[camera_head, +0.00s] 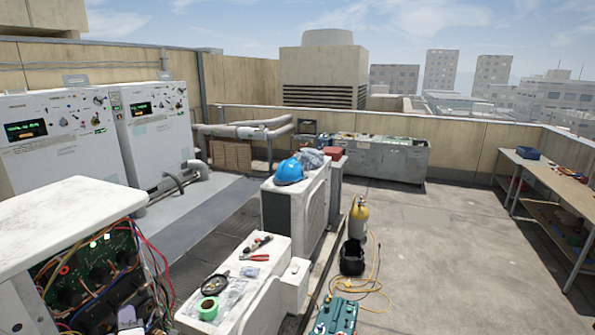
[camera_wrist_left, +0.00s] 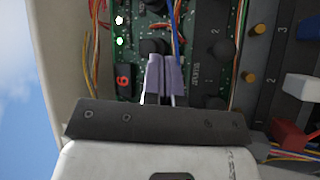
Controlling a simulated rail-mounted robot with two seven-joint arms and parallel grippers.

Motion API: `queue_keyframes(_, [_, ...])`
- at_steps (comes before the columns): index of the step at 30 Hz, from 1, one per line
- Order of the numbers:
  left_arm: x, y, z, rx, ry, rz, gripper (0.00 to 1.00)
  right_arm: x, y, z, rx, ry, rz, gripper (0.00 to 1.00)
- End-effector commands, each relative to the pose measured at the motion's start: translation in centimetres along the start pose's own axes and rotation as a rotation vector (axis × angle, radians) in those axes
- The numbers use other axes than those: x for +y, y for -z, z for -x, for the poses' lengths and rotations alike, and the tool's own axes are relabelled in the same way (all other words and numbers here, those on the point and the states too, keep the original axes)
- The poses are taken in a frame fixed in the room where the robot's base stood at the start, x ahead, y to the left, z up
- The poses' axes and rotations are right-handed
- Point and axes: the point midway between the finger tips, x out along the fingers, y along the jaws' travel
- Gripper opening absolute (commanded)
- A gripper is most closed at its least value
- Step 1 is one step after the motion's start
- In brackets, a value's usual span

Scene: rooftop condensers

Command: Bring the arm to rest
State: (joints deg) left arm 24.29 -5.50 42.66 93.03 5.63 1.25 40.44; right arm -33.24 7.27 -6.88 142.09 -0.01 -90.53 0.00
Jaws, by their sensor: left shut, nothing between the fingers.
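My left gripper (camera_wrist_left: 163,62) shows in the left wrist view with its two pale lilac fingers together and nothing between them. The fingers point at a green circuit board (camera_wrist_left: 140,22) inside an open unit. Whether the fingertips touch the board, I cannot tell. In the head view a small pale lilac part of my left gripper (camera_head: 127,317) shows low at the left, in front of the open unit's board (camera_head: 85,268). The rest of my left arm is hard to make out there. My right gripper is in neither view.
Colored wires (camera_head: 150,260) hang at the open unit's right edge, under its white top (camera_head: 60,222). A white condenser (camera_head: 235,285) with tools and green tape stands to the right. A blue helmet (camera_head: 289,172) lies on another condenser. Open floor (camera_head: 450,250) spreads at the right.

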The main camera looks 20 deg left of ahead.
Motion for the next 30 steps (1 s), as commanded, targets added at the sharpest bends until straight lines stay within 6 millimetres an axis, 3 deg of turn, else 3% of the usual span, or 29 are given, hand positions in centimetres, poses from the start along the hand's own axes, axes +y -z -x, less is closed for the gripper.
queue_keyframes(5, [0.1,-2.6,0.6,-0.281,0.148,-0.26,0.0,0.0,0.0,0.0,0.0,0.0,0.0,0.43])
queue_keyframes(11, [4.7,-5.5,3.3,-0.62,0.154,-0.554,0.0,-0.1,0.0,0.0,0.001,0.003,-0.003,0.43])
queue_keyframes(14, [7.2,-6.4,6.3,-0.789,0.124,-0.712,0.0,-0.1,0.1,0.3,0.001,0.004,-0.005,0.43])
queue_keyframes(17, [9.0,-7.0,10.7,-0.963,0.088,-0.883,0.0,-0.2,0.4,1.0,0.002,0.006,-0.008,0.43])
queue_keyframes(21, [10.3,-7.0,19.6,-1.207,0.036,-1.094,0.0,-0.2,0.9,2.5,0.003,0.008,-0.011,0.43])
queue_keyframes(26, [10.7,-6.1,28.4,-1.362,-0.053,-1.223,0.0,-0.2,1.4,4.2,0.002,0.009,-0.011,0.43])
queue_keyframes(30, [9.7,-4.7,35.6,-1.515,-0.111,-1.285,0.0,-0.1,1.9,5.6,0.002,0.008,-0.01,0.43])
